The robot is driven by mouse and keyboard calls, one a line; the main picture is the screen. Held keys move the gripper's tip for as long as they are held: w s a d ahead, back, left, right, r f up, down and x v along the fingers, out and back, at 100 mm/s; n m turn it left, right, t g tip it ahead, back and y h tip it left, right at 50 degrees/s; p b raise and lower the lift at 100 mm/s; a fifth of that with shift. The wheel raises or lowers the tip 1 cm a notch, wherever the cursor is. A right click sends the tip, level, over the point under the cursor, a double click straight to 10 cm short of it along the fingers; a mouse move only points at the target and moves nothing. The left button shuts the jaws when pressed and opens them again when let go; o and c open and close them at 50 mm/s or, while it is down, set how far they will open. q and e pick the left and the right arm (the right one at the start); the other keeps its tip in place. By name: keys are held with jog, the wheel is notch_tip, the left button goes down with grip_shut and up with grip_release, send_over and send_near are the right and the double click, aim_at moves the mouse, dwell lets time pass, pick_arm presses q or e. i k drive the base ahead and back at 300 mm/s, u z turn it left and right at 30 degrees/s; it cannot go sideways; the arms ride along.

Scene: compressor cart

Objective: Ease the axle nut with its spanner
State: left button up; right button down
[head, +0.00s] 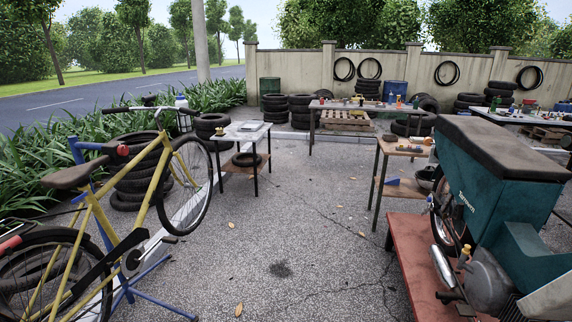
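Neither of my grippers is in view. I cannot make out an axle nut or a spanner at this distance. A yellow bicycle (159,187) is at the left, held up on a blue stand (155,275); its rear wheel is cut off by the left edge. A teal moped (507,190) with a dark seat stands on a red platform (412,255) at the right. Small objects lie on a wooden bench (392,148) beside the moped and on a long table (375,106) at the back, too small to identify as tools.
A small table (240,133) stands near the middle left, with a tyre on its lower shelf. Tyre stacks (140,170) stand behind the bicycle and along the wall (290,68). Another table (515,118) is at the back right. The paved ground (300,225) in the centre is clear.

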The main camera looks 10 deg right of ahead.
aim_at(426, 211)
jog(key=u, duration=0.05)
jog(key=i, duration=2.4)
jog(key=z, duration=0.8)
jog(key=i, duration=2.2)
jog(key=z, duration=1)
jog(key=i, duration=0.3)
